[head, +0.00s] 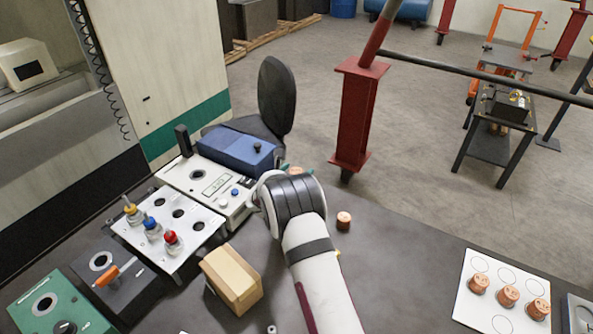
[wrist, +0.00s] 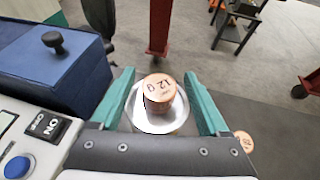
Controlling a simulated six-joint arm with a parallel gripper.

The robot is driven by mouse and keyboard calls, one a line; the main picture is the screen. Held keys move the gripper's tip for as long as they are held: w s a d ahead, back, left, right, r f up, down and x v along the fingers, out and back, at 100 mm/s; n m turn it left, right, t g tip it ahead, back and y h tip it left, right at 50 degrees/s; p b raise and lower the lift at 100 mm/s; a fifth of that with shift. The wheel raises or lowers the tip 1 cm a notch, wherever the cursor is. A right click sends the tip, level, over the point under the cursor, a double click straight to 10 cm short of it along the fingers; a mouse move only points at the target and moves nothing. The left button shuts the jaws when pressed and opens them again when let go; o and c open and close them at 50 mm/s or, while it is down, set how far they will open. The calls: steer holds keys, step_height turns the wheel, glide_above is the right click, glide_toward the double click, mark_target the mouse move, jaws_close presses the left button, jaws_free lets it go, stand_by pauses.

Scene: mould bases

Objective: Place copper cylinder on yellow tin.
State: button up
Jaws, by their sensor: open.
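A copper cylinder (wrist: 158,88) with dark markings on its top stands in a round silver dish (wrist: 150,122) in the wrist view. My gripper (wrist: 158,76) is open, with one teal finger on each side of the dish and cylinder. I see a gap between the fingers and the cylinder. In the head view, my wrist hides most of this spot. A second copper cylinder (head: 343,220) stands on the dark table right of my arm; it also shows in the wrist view (wrist: 243,140). I cannot clearly make out a yellow tin in either view.
A blue box (head: 235,147) and a white button panel (head: 208,190) stand left of my gripper. A tan box (head: 231,279) is left of my arm. A white board (head: 492,312) with several copper cylinders lies at the right. The table between is mostly clear.

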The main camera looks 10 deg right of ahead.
steer(key=shift+r, duration=0.1)
steer(key=shift+s+a+r, duration=0.2)
steer(key=v, duration=1.1)
steer(key=s+d+r+m+g+h, duration=0.1)
steer(key=s+d+r+m+g, duration=0.3)
steer(key=s+m, duration=0.35)
steer(key=s+d+r+m+g+h, duration=0.2)
steer(key=s+d+r+m+g, duration=0.15)
steer(key=s+d+m, duration=0.35)
steer(key=s+m+g+y, duration=0.25)
steer(key=s+m, duration=0.45)
steer(key=s, duration=0.5)
steer(key=s+a+m+g+y, duration=0.1)
steer(key=s+a+m+y, duration=0.8)
steer(key=s+a+m, duration=0.4)
steer(key=s+a+f, duration=0.1)
steer(key=s+a, duration=0.1)
steer(key=s, duration=0.1)
steer(key=shift+s+y, duration=0.15)
steer(key=shift+y, duration=0.2)
